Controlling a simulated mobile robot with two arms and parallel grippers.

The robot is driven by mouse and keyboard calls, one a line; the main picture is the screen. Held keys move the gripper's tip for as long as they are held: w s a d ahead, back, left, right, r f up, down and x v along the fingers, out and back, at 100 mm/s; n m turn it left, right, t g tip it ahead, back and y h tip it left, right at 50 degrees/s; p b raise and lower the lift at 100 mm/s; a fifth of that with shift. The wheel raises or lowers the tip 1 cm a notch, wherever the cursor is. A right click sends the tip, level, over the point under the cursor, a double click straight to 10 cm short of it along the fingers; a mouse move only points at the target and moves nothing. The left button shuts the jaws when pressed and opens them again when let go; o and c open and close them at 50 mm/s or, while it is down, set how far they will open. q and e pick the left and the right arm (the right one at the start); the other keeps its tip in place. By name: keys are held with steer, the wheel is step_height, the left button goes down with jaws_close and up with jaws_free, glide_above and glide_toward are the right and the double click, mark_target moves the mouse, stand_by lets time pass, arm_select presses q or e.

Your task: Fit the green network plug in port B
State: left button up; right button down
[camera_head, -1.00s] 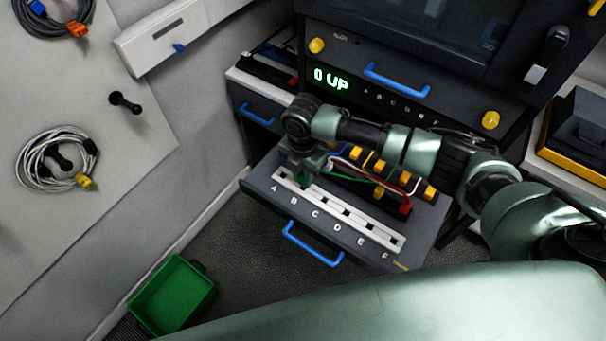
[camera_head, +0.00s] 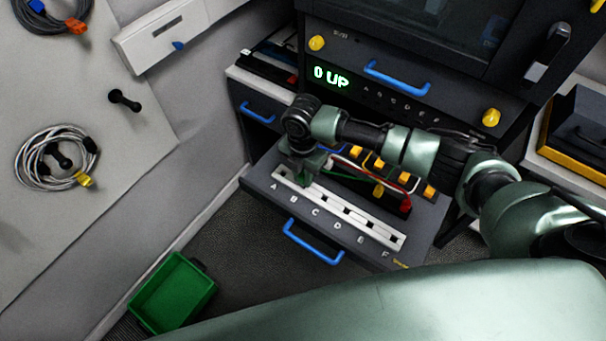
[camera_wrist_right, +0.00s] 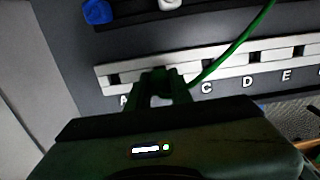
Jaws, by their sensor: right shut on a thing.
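The white port strip (camera_head: 340,211) runs along the pulled-out drawer, with letters A to F beside it. It also shows in the wrist view (camera_wrist_right: 225,60). My right gripper (camera_head: 303,180) is at the strip near B. In the wrist view the right gripper (camera_wrist_right: 162,84) is shut on the green plug (camera_wrist_right: 161,76), at the strip between the A and C openings. The fingers hide port B, its letter and most of the plug, so I cannot tell how deep it sits. The green cable (camera_wrist_right: 237,43) runs from there up to the right. My left gripper is out of view.
Behind the strip lie several cables and yellow plugs (camera_head: 428,191); the wrist view shows a blue plug (camera_wrist_right: 97,11). A lit display (camera_head: 331,77) reads "0 UP". A blue drawer handle (camera_head: 313,243) is in front. A green bin (camera_head: 172,293) stands on the floor.

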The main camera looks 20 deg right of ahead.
steer(key=shift+f, duration=0.7)
stand_by(0.6)
steer(key=c, duration=0.7)
jaws_free()
steer(key=shift+r, duration=0.1)
steer(key=shift+r+p, duration=3.45)
steer(key=shift+s+f, duration=0.1)
